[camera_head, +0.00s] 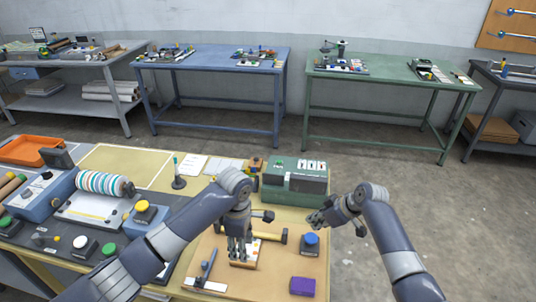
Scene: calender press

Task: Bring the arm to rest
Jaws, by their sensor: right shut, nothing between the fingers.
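My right gripper (318,222) is at the right end of the near bench, its fingers pointing left, shut and empty. It is above and beside a blue-topped button box (311,244). My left gripper (239,250) points down over the board, in front of a pale block (247,262). Its fingertips are close to the block; I cannot tell whether they touch it or whether they are open. A green press-like machine (290,183) stands behind both grippers. My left forearm hides part of the bench.
A purple box (302,286) lies at the board's front right. A yellow-ended roller (281,237) is beside my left gripper. A blue machine (42,194), striped roll (104,183) and orange tray (32,150) fill the left. Open floor (440,220) lies to the right.

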